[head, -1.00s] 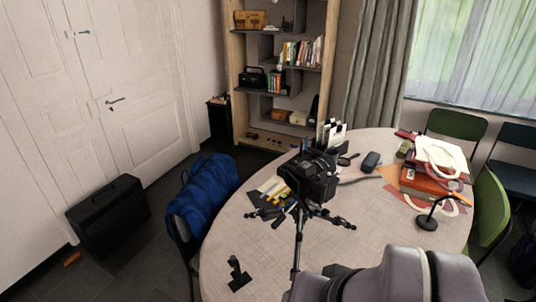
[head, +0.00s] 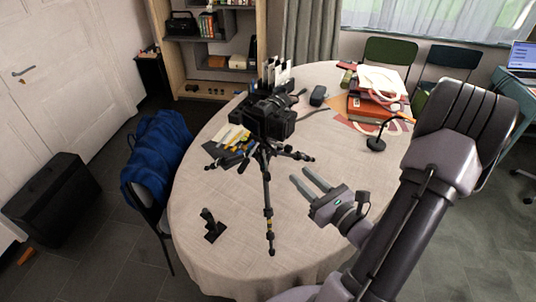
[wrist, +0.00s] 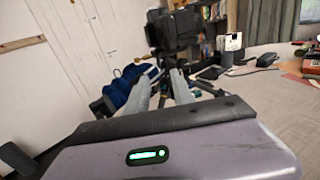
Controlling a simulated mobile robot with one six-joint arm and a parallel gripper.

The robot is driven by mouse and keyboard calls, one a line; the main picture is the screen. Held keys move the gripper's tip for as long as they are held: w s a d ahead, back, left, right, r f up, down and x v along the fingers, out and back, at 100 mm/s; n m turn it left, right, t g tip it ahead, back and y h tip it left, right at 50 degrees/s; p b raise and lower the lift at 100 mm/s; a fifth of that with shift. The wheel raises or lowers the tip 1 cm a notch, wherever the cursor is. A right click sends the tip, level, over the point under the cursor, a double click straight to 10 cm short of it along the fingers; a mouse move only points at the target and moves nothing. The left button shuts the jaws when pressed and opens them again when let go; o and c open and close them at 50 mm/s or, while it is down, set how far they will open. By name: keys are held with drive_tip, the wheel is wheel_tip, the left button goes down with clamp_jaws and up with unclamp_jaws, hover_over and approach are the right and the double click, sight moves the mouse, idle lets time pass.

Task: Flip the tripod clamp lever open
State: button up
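A black camera (head: 268,115) sits on top of a black tripod (head: 266,185) on the round table. One tripod leg points down toward the near side and has small yellow marks on its lower part; the other legs spread left and right. The clamp lever is too small to pick out. My gripper (head: 300,174) is open and empty, to the right of the near leg and apart from it, with its fingers pointing toward the tripod. In the wrist view the camera (wrist: 174,30) shows beyond the open gripper (wrist: 160,80), and the fingers partly hide the tripod.
The round table (head: 215,260) has a cream cloth. A small black stand (head: 211,227) is at the near left. Books (head: 370,108) and a black lamp-like item (head: 377,143) are at the right. A blue-draped chair (head: 155,150) stands left.

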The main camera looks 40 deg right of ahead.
sight(275, 151)
drive_tip(key=w, duration=1.2)
drive_tip(key=shift+w+d+f, duration=0.1)
drive_tip(key=shift+w+d, duration=0.15)
drive_tip(key=shift+d, duration=0.05)
clamp_jaws()
